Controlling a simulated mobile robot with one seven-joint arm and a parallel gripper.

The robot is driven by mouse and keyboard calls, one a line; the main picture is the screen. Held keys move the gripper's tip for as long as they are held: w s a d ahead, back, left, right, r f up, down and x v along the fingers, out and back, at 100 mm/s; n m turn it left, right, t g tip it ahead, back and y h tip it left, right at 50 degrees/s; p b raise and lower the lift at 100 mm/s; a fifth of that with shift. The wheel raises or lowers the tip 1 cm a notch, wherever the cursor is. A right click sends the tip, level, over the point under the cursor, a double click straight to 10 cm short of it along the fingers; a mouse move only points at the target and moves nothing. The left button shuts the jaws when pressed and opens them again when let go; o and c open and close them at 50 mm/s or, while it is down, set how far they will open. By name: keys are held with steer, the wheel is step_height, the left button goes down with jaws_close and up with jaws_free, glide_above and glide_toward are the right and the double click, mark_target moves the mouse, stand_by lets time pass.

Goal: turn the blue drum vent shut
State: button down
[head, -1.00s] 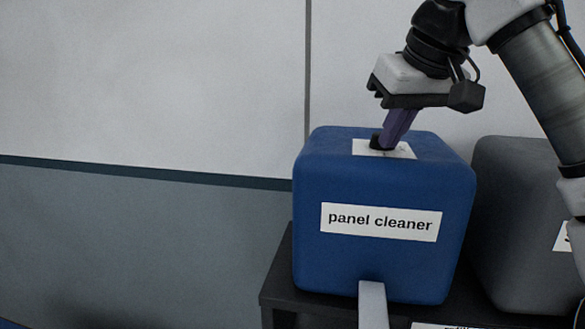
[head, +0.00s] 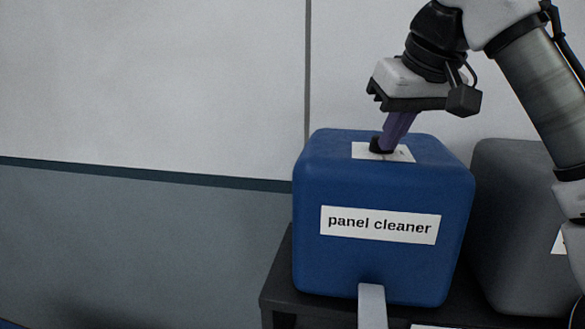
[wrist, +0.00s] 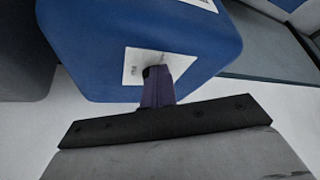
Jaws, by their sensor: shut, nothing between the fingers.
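The blue drum (head: 385,265) is a rounded box labelled "panel cleaner" and stands on a dark stand. Its vent (head: 378,146) is a small black knob on a white label (head: 404,153) on the drum's top. My gripper (head: 388,146) points down at the vent, with its purple fingers shut and nothing between them. The fingertips are right beside the knob; I cannot tell whether they touch it. In the wrist view the fingers (wrist: 158,85) reach over the white label (wrist: 133,66) and hide most of the vent. The label's markings are too small to read.
A grey drum (head: 510,220) stands close to the right of the blue one on the dark stand (head: 275,285). A pale spout or handle (head: 371,305) sticks out at the blue drum's lower front. A wall is behind; the left side is clear.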

steer(key=shift+d+p, duration=0.25)
steer(key=shift+p, duration=0.5)
steer(key=shift+w+d, duration=0.3)
steer(key=shift+d, duration=0.35)
steer(key=shift+w+d, duration=0.1)
steer(key=shift+d, duration=0.1)
steer(key=shift+s+d, duration=0.2)
steer(key=shift+s, duration=0.05)
step_height(320, 180, up, 6)
stand_by(0.5)
